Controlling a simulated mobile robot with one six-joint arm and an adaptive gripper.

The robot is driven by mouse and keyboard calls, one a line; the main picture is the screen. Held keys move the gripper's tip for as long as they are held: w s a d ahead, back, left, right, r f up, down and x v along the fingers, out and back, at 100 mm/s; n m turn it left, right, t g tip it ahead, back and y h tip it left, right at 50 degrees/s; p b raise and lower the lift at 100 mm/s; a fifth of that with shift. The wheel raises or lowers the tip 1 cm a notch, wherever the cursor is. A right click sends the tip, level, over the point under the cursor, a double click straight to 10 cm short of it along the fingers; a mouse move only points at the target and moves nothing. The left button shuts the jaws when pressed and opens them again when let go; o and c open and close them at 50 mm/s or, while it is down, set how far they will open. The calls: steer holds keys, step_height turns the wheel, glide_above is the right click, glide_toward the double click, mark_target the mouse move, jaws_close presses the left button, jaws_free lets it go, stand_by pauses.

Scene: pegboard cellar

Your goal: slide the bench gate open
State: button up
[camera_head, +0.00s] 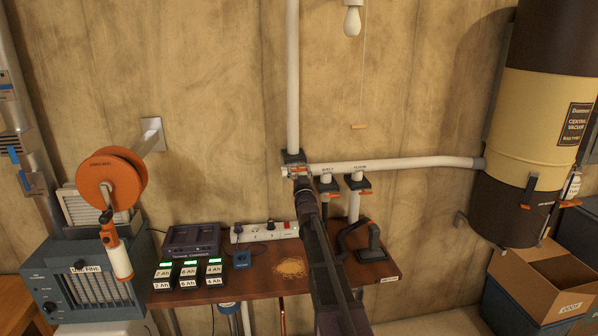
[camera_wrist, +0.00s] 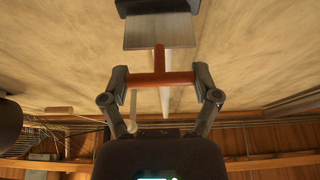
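A gate with a black body (camera_head: 293,157) sits on the white pipe junction at the wall; my arm hides part of it, and I cannot read a label on it. In the wrist view its dark body (camera_wrist: 160,6) is at the top, with a grey metal slide plate (camera_wrist: 160,32) showing out of it. An orange T-shaped handle (camera_wrist: 160,79) is fixed to the plate. My gripper (camera_wrist: 160,75) has a fingertip against each end of the handle's crossbar and appears shut on it. In the head view my gripper (camera_head: 300,178) is just below the gate.
Two more gates with orange handles (camera_head: 330,207) (camera_head: 365,193) hang close on the right. A white pipe (camera_head: 420,164) runs right to the vacuum drum (camera_head: 535,130). The wooden bench (camera_head: 265,280) below holds batteries, a power strip and a sawdust pile.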

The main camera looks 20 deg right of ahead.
steer(key=c, duration=0.4)
steer(key=shift+s+a, duration=0.25)
steer(key=shift+s, duration=0.8)
steer(key=o, duration=0.9)
steer(key=shift+o, duration=1.2)
steer(key=shift+s, duration=0.1)
